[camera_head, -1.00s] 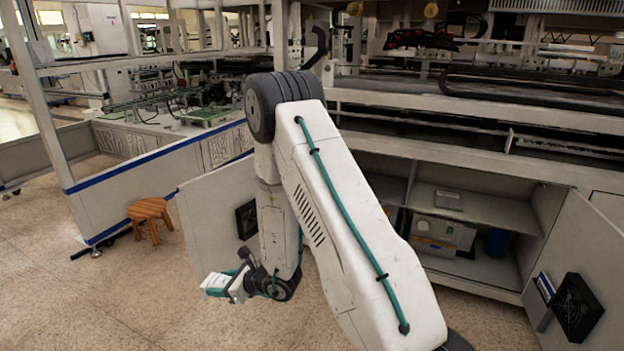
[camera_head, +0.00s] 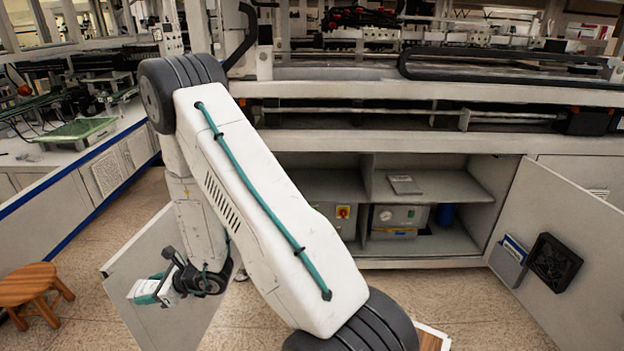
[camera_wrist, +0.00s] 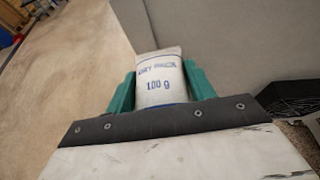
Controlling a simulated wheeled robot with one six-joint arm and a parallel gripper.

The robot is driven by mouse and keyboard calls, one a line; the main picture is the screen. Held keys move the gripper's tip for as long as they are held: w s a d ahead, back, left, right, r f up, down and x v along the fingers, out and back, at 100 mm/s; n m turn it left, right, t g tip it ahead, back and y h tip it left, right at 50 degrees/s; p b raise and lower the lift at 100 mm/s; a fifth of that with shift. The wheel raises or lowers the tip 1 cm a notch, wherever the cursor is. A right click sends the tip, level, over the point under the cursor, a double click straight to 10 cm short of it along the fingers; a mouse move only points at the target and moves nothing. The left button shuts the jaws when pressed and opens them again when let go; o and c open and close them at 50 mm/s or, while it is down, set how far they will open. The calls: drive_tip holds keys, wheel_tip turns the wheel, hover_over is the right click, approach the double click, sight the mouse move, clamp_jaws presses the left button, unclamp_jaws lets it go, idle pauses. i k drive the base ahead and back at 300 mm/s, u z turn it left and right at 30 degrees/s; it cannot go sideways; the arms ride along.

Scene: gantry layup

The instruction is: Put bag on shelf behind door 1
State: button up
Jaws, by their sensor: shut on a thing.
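My gripper (camera_head: 157,287) is shut on a white bag (camera_head: 143,291), held low at the left of the head view. In the wrist view the bag (camera_wrist: 160,77) sits upright between the teal fingers, printed with "100 g" in blue. An open cabinet has a shelf (camera_head: 450,185) in its right compartment and another shelf (camera_head: 325,184) in its left one. An open left door (camera_head: 125,262) is behind my gripper; an open right door (camera_head: 535,205) stands at the right. I cannot read a door number. The bag is apart from both shelves.
A flat grey item (camera_head: 404,184) lies on the right shelf. A red-yellow switch (camera_head: 343,212) shows in the left compartment. A wooden stool (camera_head: 30,285) stands at the left. My arm hides part of the cabinet.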

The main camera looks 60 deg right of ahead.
sight(321, 191)
drive_tip(key=z, duration=0.25)
drive_tip(key=i, duration=0.5)
drive_tip(key=z, duration=0.75)
drive_tip(key=i, duration=0.6)
drive_tip(key=z, duration=0.45)
